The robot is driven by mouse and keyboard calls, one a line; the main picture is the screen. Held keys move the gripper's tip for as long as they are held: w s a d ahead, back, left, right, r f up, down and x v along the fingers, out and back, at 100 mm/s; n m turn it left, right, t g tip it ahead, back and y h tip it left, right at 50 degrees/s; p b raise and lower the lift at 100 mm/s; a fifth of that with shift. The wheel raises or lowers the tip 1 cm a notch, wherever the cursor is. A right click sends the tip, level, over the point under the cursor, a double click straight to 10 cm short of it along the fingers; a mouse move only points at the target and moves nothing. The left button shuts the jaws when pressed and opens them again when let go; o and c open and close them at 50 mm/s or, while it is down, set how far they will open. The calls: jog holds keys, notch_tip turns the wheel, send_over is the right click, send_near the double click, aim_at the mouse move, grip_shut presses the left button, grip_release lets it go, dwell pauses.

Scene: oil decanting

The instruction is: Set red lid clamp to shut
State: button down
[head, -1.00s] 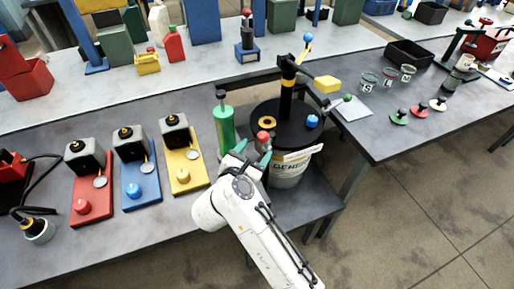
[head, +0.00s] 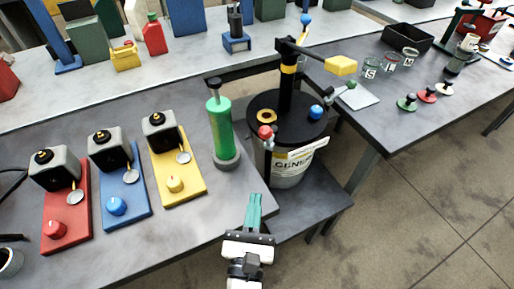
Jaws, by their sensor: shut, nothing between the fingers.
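The drum (head: 290,176) stands on a low shelf by the bench, with a black lid (head: 287,131) on top. The red lid clamp (head: 265,132) is a red knob at the lid's front left rim, with a small grey piece below it. I cannot tell its setting from here. A blue knob (head: 316,111) sits at the lid's right. My gripper (head: 254,196) has teal fingers, shut and empty. It is in front of and below the red clamp, apart from it, near the bench's front edge.
A green cylinder (head: 219,128) stands just left of the drum. Red (head: 66,207), blue (head: 124,190) and yellow (head: 178,170) boards with pumps lie further left. A black post (head: 287,78) with a yellow-handled arm (head: 341,65) rises above the lid.

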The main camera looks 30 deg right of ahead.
jog(key=p, duration=0.4)
send_near(269, 133)
jog(key=w, duration=0.1)
jog(key=w+d, duration=0.1)
jog(key=w, duration=0.2)
jog(key=shift+w+d+f, duration=0.2)
jog(key=shift+w+d, duration=0.1)
jog(key=shift+d, duration=0.05)
jog(key=shift+w+d, duration=0.4)
jog(key=shift+w, duration=0.2)
jog(key=p, duration=0.1)
jog(key=r+p, duration=0.1)
jog(key=shift+w+d+r+p, duration=0.15)
jog(key=shift+d+p, duration=0.15)
jog(key=shift+p, duration=0.05)
jog(key=shift+w+d+r+m+g+y+p, duration=0.35)
jog(key=shift+g+p, duration=0.25)
jog(key=shift+p, duration=0.55)
jog(key=shift+w+d+r+p, duration=0.3)
jog(key=shift+w+d, duration=0.3)
jog(key=shift+d, duration=0.2)
jog(key=shift+w+r, duration=0.1)
jog(key=shift+r, duration=0.05)
